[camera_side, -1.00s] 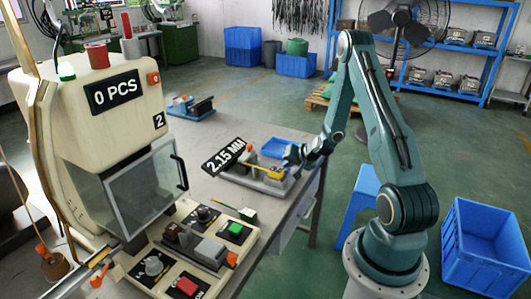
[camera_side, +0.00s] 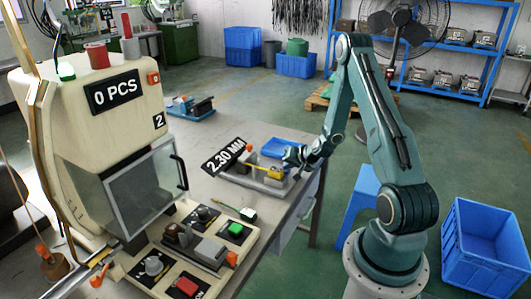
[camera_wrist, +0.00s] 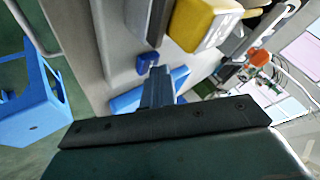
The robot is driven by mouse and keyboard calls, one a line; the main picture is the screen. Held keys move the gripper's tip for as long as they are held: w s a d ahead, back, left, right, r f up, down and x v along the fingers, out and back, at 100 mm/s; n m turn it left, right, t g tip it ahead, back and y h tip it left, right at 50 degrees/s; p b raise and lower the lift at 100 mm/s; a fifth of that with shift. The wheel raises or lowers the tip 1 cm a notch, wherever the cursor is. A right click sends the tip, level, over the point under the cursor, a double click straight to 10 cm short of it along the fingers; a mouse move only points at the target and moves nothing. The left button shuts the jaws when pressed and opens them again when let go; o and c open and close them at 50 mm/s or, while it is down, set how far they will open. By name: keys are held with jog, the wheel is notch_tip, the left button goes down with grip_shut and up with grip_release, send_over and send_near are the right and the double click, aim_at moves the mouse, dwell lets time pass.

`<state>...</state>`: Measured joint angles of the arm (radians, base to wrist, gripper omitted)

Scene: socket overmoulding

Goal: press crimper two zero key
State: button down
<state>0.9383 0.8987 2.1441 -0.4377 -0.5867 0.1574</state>
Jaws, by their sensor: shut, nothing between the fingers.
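The crimper marked 2 (camera_side: 85,150) stands at the left in the side view, with a "0 PCS" display (camera_side: 115,92). A small orange key (camera_side: 153,78) is to the right of that display. My gripper (camera_side: 291,157) is far to the right of the machine, over the back edge of the bench, close to a grey fixture with a yellow part (camera_side: 264,172). In the wrist view my gripper's fingers (camera_wrist: 160,78) are together and empty. Their tips are near a small blue block (camera_wrist: 146,62), and I cannot tell whether they touch it. The yellow part (camera_wrist: 204,24) is above them there.
A "2.30 MM" readout (camera_side: 224,157) stands by the fixture. A panel with green (camera_side: 235,229) and red (camera_side: 187,286) buttons lies in front of the crimper. A blue tray (camera_side: 274,147) is behind the fixture. A glass guard (camera_side: 145,190) covers the crimper's front.

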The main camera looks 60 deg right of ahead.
aim_at(288, 171)
jog(key=shift+r, duration=0.95)
jog(key=shift+r, duration=2.5)
